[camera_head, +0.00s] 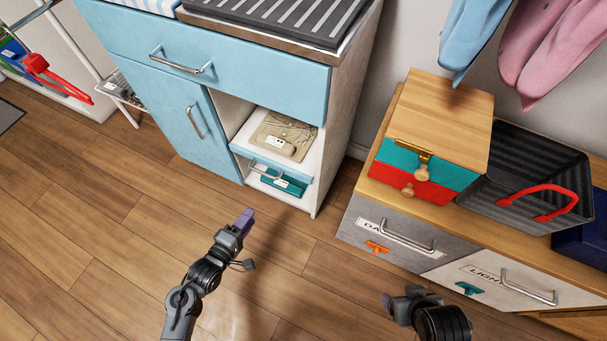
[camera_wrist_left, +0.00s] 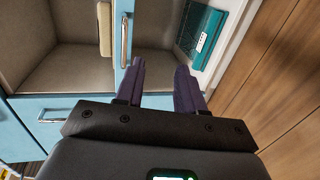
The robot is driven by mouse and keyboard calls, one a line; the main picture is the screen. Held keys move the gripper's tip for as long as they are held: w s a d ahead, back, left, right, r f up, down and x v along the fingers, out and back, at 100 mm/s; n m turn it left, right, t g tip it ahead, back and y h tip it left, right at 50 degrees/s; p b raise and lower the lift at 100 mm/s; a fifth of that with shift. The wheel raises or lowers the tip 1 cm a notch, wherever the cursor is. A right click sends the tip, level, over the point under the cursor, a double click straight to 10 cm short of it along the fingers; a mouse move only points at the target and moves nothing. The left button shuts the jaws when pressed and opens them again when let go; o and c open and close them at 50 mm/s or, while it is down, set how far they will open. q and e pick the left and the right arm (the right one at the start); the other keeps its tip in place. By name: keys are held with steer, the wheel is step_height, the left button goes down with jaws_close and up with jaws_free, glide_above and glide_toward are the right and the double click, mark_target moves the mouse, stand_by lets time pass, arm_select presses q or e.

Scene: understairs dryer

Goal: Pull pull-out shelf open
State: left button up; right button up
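The pull-out shelf has a light-blue front strip (camera_head: 285,170) and a metal bar handle (camera_head: 266,175). It sits in the open compartment at the right of the blue cabinet. A beige tray with a white adapter (camera_head: 281,145) lies on it. My left gripper (camera_head: 243,219) is in front of and below the shelf, apart from it. In the left wrist view its two purple fingers (camera_wrist_left: 160,83) are spread with nothing between them; the shelf handle (camera_wrist_left: 125,42) shows just beyond the left finger. My right gripper (camera_head: 402,300) is near the bottom right, away from the shelf; its fingers are unclear.
A teal box (camera_head: 283,187) sits in the compartment below the shelf. A blue drawer (camera_head: 210,60) is above and a blue door (camera_head: 190,122) to the left. A low drawer unit (camera_head: 365,205) stands at the right. The wooden floor (camera_head: 120,200) in front is clear.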

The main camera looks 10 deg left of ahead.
arm_select(q)
steer(key=w+a+r+p, duration=0.2)
steer(key=w+r, duration=0.3)
arm_select(e)
step_height(320, 180, up, 3)
steer(key=a, duration=0.2)
arm_select(q)
steer(key=d+b+x, duration=0.1)
steer(key=b+x, duration=0.4)
steer(key=x, duration=0.4)
steer(key=shift+r+t+b, duration=0.25)
steer(key=shift+t+b, duration=0.05)
steer(key=shift+b, duration=0.05)
arm_select(e)
steer(key=f, duration=0.2)
steer(key=d+f, duration=0.1)
steer(key=f, duration=0.2)
steer(key=shift+w+d+f, duration=0.1)
steer(key=shift+d, duration=0.05)
arm_select(q)
steer(key=shift+w, duration=0.1)
steer(key=shift+d, duration=0.1)
jaws_close()
